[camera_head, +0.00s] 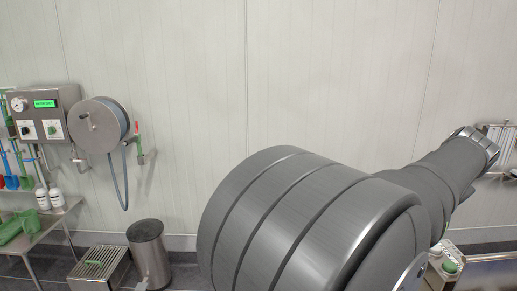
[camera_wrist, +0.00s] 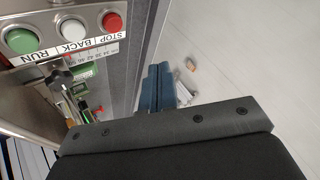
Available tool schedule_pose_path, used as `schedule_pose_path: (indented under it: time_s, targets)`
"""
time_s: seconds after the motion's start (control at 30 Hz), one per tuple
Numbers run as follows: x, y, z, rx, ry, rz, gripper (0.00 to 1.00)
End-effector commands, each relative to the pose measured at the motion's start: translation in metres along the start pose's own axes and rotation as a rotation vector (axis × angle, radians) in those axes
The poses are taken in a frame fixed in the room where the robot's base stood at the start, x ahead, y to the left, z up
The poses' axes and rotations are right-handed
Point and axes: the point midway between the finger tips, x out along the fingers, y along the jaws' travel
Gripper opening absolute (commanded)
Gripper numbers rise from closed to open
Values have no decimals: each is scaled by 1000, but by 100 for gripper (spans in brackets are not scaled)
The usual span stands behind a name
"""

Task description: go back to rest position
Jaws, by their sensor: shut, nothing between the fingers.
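In the wrist view my gripper (camera_wrist: 158,70) shows two blue fingers side by side, pressed together with nothing between them. Its dark mounting plate and body fill the bottom of that view. The fingers are beside a metal control panel (camera_wrist: 45,62), over a pale surface, and appear clear of the panel. In the head view my grey arm reaches to the right edge; I cannot make out the fingers there.
The panel carries a green button (camera_wrist: 22,40), a white button (camera_wrist: 72,30) and a red button (camera_wrist: 112,21). In the head view, a hose reel (camera_head: 98,124), control box (camera_head: 42,113) and bin (camera_head: 149,252) stand left by the wall.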

Motion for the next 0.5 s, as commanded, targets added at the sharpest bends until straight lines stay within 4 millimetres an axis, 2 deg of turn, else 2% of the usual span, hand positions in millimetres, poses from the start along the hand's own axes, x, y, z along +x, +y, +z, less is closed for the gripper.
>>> schedule_pose_path:
  time_s: [0.17,0.5]
  targets:
    - [-12,-6,35,-123,-59,27,0]
    - [-36,-6,99,-355,-176,81,0]
